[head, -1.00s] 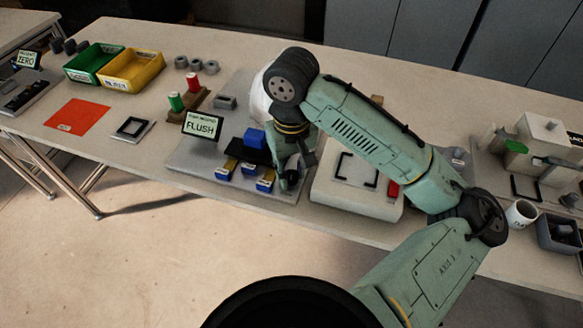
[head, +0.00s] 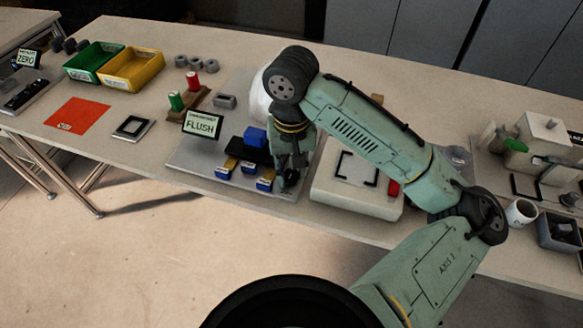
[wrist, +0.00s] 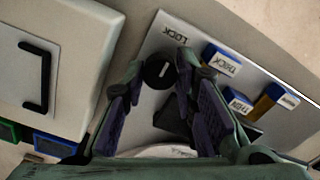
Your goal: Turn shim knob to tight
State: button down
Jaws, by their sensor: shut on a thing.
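A round black knob (wrist: 159,73) with a white pointer mark stands on a light grey plate (wrist: 152,45) in the wrist view, below the printed word LOCK. I see no word TIGHT beside it. My gripper (wrist: 157,76) has one finger on each side of the knob and is shut on it. In the head view my gripper (head: 289,180) points down at the front right corner of the plate (head: 205,153), and its fingers hide the knob there.
Blue blocks labelled THICK (wrist: 222,62) and THIN (wrist: 237,101) sit close right of the gripper in the wrist view. A sign reading FLUSH (head: 202,124) stands on the plate's left. A pale box (head: 330,190) with a black frame mark is close on the right.

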aim_at(291, 174)
jog(key=c, duration=1.6)
grip_release()
jog(key=shift+o, duration=0.2)
jog(key=shift+r, duration=0.1)
notch_tip(291, 174, up, 12)
